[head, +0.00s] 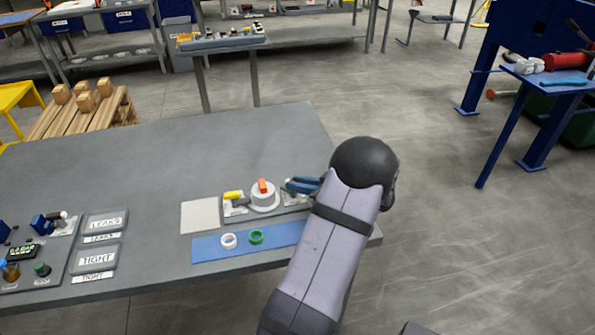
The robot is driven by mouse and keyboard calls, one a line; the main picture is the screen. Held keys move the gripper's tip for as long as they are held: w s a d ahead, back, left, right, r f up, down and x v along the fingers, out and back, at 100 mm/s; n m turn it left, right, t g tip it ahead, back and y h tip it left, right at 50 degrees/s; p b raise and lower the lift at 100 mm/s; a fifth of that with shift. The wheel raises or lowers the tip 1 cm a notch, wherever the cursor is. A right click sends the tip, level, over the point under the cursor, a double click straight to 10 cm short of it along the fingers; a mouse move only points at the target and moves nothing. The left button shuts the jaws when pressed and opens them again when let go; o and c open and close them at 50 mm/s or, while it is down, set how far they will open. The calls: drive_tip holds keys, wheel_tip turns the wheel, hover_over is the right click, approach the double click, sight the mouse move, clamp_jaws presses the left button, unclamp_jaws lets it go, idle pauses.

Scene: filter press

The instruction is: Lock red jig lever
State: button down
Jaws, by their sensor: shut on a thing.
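The jig (238,213) is a light grey plate on the workbench. It bears a white round part (264,198) with an upright orange-red piece (262,186) on top. A yellow-handled lever (233,195) sits at its left end. My gripper (290,185) reaches in from the right with blue fingers pointing left, low over the jig's right side. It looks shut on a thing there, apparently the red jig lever. The fingers cover that thing, so its colour and position cannot be told. My arm hides the jig's right end.
A blue mat (208,251) with a white ring (229,241) and a green ring (256,237) lies in front of the jig. A pale square plate (199,216) is left of it. Trays marked LEAKS (105,222) and TIGHT (97,258) stand further left. The bench's back is clear.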

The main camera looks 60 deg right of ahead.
drive_tip(key=n+y, duration=0.2)
drive_tip(key=n+y+p, duration=0.1)
drive_tip(key=y, duration=0.1)
drive_tip(key=shift+d+f+n, duration=0.1)
drive_tip(key=shift+d+n, duration=0.25)
drive_tip(key=shift+n, duration=0.05)
drive_tip(key=shift+w+d+n+g+y+b, duration=0.1)
drive_tip(key=shift+n+g+y+b, duration=0.55)
drive_tip(key=shift+n+y, duration=0.5)
drive_tip(key=shift+n+y+b, duration=0.25)
drive_tip(key=shift+y+b, duration=0.15)
drive_tip(key=shift+y, duration=0.15)
drive_tip(key=shift+d+n+g+y+b, duration=0.1)
drive_tip(key=shift+n+g+y+b, duration=0.15)
drive_tip(key=shift+n+y+b, duration=0.3)
drive_tip(key=c, duration=1.7)
unclamp_jaws()
drive_tip(key=shift+r, duration=0.2)
wheel_tip(320, 180, up, 10)
drive_tip(key=shift+f, duration=0.1)
